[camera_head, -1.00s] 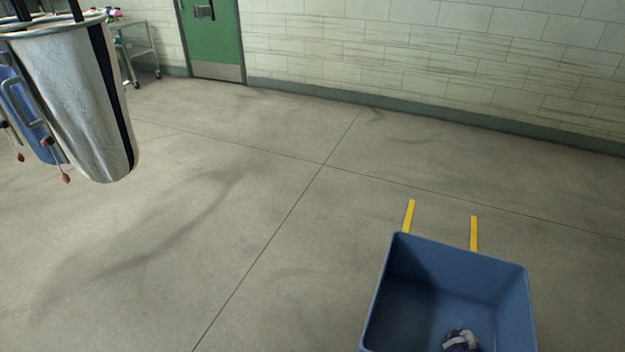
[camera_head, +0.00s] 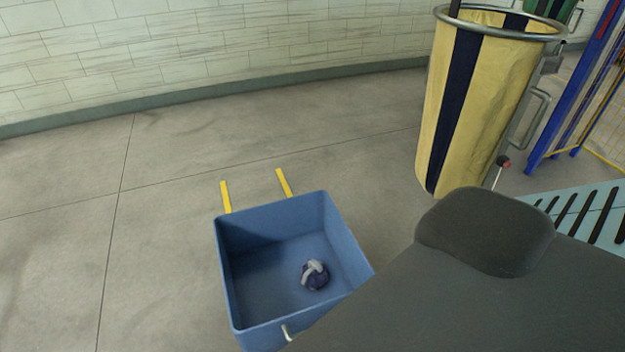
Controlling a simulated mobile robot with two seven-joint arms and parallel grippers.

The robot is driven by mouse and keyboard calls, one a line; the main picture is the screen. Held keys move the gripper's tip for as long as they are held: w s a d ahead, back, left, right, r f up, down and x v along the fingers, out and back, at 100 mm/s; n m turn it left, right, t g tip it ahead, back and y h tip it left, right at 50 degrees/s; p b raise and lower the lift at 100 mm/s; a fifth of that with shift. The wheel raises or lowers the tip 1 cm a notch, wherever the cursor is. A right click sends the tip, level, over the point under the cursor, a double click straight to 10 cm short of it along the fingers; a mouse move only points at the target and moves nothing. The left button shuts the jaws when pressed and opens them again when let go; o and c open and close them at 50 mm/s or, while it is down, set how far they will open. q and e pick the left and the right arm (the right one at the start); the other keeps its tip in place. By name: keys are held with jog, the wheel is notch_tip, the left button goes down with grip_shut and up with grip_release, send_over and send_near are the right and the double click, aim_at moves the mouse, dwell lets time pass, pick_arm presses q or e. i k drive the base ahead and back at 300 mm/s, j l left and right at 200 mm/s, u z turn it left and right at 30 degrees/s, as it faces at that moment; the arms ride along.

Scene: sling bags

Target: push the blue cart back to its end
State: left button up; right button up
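A blue open-topped bin (camera_head: 235,265), which I take for the blue cart, stands on the floor at the lower middle of the head view. A small dark blue and white bundle (camera_head: 315,275) lies inside it. A short light-coloured handle (camera_head: 287,332) shows at its near side. A large dark grey part, probably my own arm, covers the lower right and hides the bin's near right corner. Neither of my gripper fingertips is in view, so I cannot see whether anything touches the bin.
Two yellow floor strips (camera_head: 226,197) (camera_head: 284,183) lie just beyond the bin. A yellow sling bag (camera_head: 480,110) with a dark stripe hangs from a metal ring at right. Blue framing (camera_head: 565,100) stands farther right. The floor at left is clear up to the block wall (camera_head: 200,50).

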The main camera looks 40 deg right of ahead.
aim_at(263, 250)
jog(key=z, duration=1.05)
